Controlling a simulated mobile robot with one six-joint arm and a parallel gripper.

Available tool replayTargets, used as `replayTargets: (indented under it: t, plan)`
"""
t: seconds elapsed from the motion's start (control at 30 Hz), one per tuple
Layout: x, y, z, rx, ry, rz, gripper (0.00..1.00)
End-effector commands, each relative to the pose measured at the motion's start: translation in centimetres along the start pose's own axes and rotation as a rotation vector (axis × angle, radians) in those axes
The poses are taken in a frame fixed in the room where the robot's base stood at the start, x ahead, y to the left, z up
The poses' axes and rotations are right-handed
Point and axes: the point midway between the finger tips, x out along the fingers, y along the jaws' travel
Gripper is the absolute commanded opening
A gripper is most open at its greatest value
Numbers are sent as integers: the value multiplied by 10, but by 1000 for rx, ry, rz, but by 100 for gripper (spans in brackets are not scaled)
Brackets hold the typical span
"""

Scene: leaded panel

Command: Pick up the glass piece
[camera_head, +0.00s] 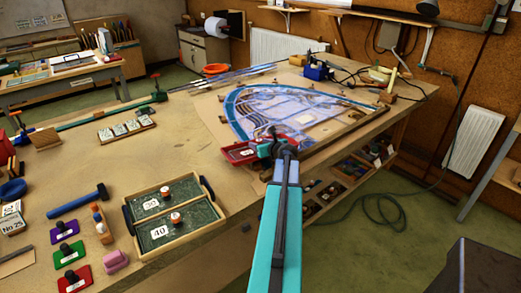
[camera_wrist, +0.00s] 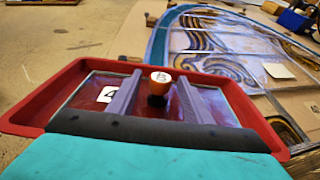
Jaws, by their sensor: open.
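The glass piece (camera_wrist: 88,88) lies flat in a red tray (camera_wrist: 40,98) in the wrist view. It is a see-through pane with a pale edge and a white label marked 4. An orange knob with a white top (camera_wrist: 159,79) and a black base stands on it. My gripper (camera_wrist: 160,88) is open, with one grey-purple finger on each side of the knob. Whether the fingers touch the knob I cannot tell. My wrist hides the near part of the pane. In the head view my gripper (camera_head: 274,141) is over the red tray (camera_head: 236,155).
The leaded panel (camera_head: 285,108) lies just beyond the tray on the workbench (camera_head: 180,155). Bare bench lies left of the panel.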

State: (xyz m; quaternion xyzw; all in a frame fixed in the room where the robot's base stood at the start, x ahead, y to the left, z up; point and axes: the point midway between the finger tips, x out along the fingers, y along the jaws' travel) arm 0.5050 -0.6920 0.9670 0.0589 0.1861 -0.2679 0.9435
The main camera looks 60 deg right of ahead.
Motion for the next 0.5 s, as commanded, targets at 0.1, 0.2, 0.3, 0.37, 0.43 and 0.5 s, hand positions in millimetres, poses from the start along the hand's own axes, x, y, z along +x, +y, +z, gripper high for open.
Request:
replayTargets:
  t: [0.1, 0.2, 0.3, 0.37, 0.43, 0.5]
  plan:
    - [0, 0, 0, 0, 0, 0, 45]
    - [0, 0, 0, 0, 0, 0, 45]
    - [0, 0, 0, 0, 0, 0, 45]
    - [0, 0, 0, -1, 0, 0, 45]
    - [0, 1, 0, -1, 0, 0, 45]
    - [0, 1, 0, -1, 0, 0, 39]
